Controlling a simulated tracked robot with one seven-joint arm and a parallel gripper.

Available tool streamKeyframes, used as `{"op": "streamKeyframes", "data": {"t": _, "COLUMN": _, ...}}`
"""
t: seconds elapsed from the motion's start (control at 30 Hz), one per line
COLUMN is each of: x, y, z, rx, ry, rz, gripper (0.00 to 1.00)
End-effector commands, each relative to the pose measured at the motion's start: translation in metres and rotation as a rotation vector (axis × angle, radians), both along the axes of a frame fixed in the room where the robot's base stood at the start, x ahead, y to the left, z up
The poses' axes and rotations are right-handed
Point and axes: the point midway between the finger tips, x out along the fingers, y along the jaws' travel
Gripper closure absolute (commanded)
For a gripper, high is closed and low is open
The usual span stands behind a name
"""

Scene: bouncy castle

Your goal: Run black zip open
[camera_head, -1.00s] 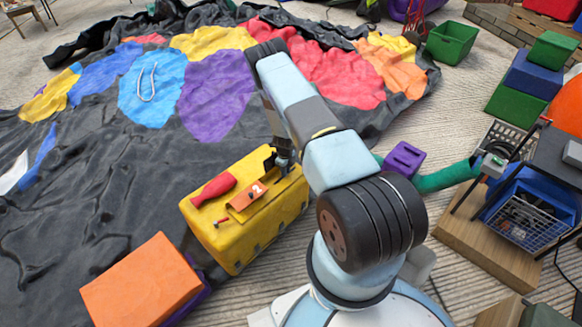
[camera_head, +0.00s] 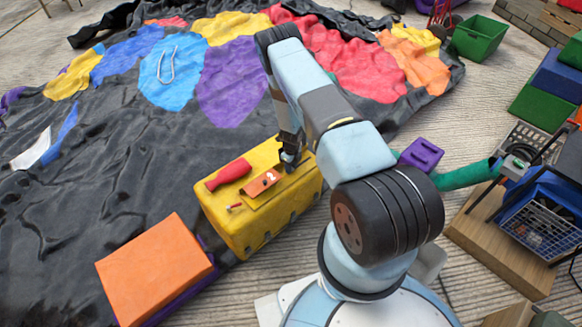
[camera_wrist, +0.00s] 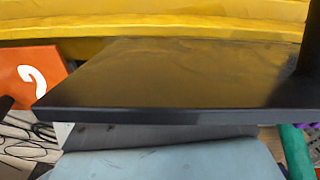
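I cannot make out a black zip or its pull in any view. The black sheet (camera_head: 90,190) with large coloured patches lies spread and wrinkled on the ground. My gripper (camera_head: 291,162) points down at the right end of the top of a yellow case (camera_head: 228,222), beside an orange tag marked 2 (camera_head: 262,183). Its fingertips are too small and dark to tell whether they are open or touching the case. In the wrist view a dark flat plate fills the middle and hides what lies below. Behind it is the yellow surface (camera_wrist: 150,20), with the orange tag (camera_wrist: 38,75) at left.
A red-handled tool (camera_head: 229,173) lies on the yellow case. An orange block (camera_head: 153,268) stands at lower left. A purple block (camera_head: 421,155), a green tube (camera_head: 465,175) and a wire basket (camera_head: 540,225) are at right. A green bin (camera_head: 478,37) stands at the back.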

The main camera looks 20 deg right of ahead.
Motion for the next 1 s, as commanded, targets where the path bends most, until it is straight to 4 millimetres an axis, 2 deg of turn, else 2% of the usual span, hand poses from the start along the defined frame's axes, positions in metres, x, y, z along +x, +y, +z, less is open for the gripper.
{"op": "streamKeyframes", "data": {"t": 0.13, "x": 0.0, "y": -0.001, "z": 0.002, "rx": -0.001, "ry": -0.001, "rz": -0.001, "gripper": 0.6}}
{"op": "streamKeyframes", "data": {"t": 0.27, "x": 0.001, "y": -0.001, "z": 0.012, "rx": -0.001, "ry": -0.002, "rz": -0.001, "gripper": 0.6}}
{"op": "streamKeyframes", "data": {"t": 0.8, "x": 0.001, "y": 0.0, "z": 0.103, "rx": 0.0, "ry": -0.001, "rz": 0.0, "gripper": 0.6}}
{"op": "streamKeyframes", "data": {"t": 1.0, "x": 0.0, "y": 0.0, "z": 0.127, "rx": 0.0, "ry": 0.0, "rz": 0.001, "gripper": 0.6}}
